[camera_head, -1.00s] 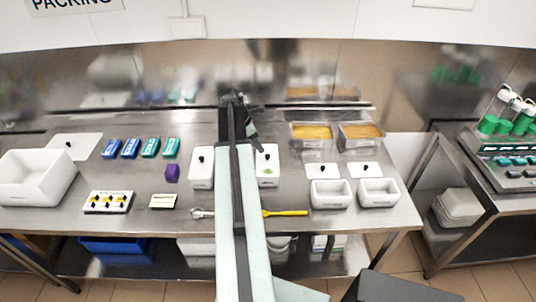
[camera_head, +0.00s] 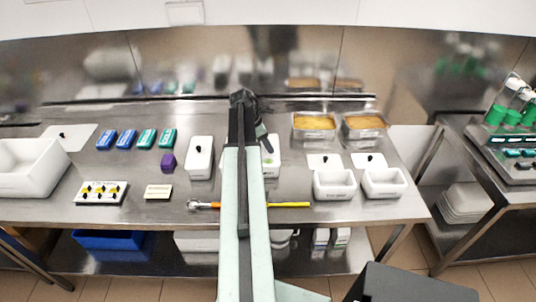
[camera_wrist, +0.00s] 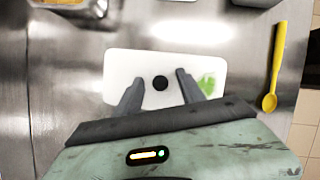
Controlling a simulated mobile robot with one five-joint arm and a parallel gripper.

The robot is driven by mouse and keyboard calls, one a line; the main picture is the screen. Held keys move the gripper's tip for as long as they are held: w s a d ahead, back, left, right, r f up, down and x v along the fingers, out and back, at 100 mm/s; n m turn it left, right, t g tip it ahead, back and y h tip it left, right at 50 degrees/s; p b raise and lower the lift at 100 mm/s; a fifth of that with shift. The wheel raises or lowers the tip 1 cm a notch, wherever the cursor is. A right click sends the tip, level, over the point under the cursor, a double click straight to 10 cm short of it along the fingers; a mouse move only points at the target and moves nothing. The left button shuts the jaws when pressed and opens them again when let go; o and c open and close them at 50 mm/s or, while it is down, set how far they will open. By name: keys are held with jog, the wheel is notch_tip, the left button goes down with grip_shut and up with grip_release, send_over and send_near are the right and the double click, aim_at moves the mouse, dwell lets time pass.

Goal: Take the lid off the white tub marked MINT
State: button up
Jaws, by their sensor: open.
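A white tub (camera_head: 273,165) with a lid stands right of my arm in the head view, partly hidden by it. In the wrist view its white lid (camera_wrist: 145,63) has a round black knob (camera_wrist: 160,83) near the middle and a green leaf-like mark (camera_wrist: 207,84) at the right; no lettering is readable. My gripper (camera_wrist: 157,78) is open, one finger on each side of the knob, with gaps to it. It also shows in the head view (camera_head: 264,143) over the tub. I cannot tell the fingertips' height above the lid.
A similar white lidded tub (camera_head: 200,158) stands to the left. A yellow spoon (camera_wrist: 275,70) lies to the right of the tub. Two open white tubs (camera_head: 334,185) and two metal pans (camera_head: 314,126) stand further right.

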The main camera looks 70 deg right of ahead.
jog(key=shift+r, duration=0.1)
grip_shut()
jog(key=shift+r, duration=0.1)
